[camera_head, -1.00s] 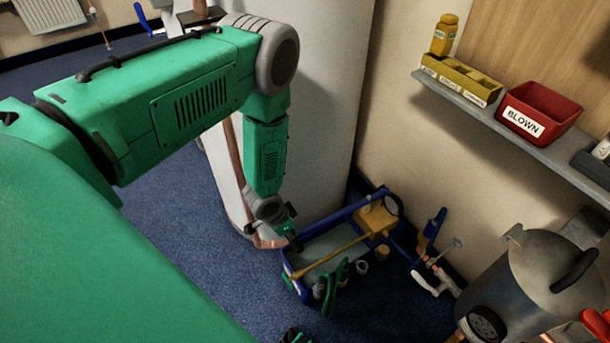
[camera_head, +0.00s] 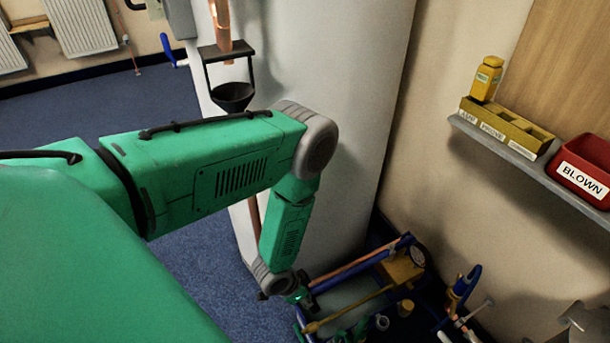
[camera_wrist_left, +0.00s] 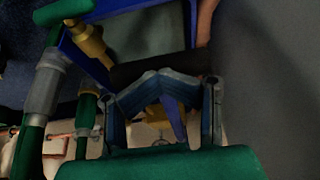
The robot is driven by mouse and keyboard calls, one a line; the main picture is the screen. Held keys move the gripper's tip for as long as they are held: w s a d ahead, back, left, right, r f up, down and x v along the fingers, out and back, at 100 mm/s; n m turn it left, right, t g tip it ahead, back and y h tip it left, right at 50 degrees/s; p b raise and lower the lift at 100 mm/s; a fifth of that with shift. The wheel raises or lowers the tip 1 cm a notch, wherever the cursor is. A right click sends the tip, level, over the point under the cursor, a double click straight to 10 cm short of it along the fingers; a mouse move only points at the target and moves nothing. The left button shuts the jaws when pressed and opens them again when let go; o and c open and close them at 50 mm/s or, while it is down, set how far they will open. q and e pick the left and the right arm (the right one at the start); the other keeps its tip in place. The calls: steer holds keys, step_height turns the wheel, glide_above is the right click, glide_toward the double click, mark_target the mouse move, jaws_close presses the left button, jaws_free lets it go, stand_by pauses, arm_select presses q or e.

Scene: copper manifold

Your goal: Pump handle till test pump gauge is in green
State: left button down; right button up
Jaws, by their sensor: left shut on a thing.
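The test pump is low on the floor beside the white cylinder, with a blue-framed tray (camera_head: 303,317) and a yellow pump body (camera_head: 399,270). Its round gauge (camera_head: 419,257) is at the far end; the needle and any green zone are too small to read. My left gripper (camera_head: 300,296) is at the tray's near left end. In the left wrist view its fingers (camera_wrist_left: 160,78) are shut on a dark bar (camera_wrist_left: 158,71), which looks like the pump handle. The arm hides part of the near end in the head view. My right gripper is not in view.
A large white cylinder (camera_head: 340,120) stands close behind my left arm. Green pipes with fittings (camera_wrist_left: 40,100) lie near the gripper. A wall shelf (camera_head: 530,167) with a yellow box and a red bin (camera_head: 585,170) is at right. Blue carpet (camera_head: 200,265) is clear at left.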

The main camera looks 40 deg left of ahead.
arm_select(q)
steer(key=shift+r, duration=0.15)
steer(key=v, duration=1.1)
steer(key=shift+s+r, duration=0.2)
steer(key=shift+a, duration=0.1)
